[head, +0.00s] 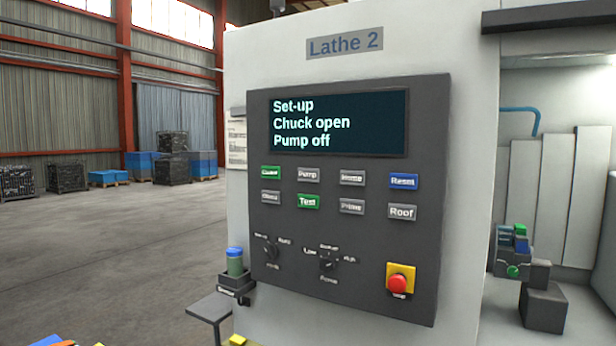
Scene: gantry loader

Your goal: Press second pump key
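The control panel (432,250) on the machine marked Lathe 2 faces me. Its screen (338,122) reads "Set-up", "Chuck open", "Pump off". Below are two rows of keys. In the top row, the grey Pump key (308,175) is second from left, between a green key (271,173) and a grey key that seems to read Home (352,178); a blue Reset key (403,181) is at the right. Below are a blurred grey key (271,197), a green Test key (308,201), a grey key, perhaps Prime (351,206), and a Roof key (402,212). Neither gripper is in view.
Two rotary knobs (328,262) and a red stop button (397,282) sit low on the panel. A blue-capped container (235,262) stands in a holder left of the panel, above a small grey shelf (209,307). The floor at left is open, with crates farther back.

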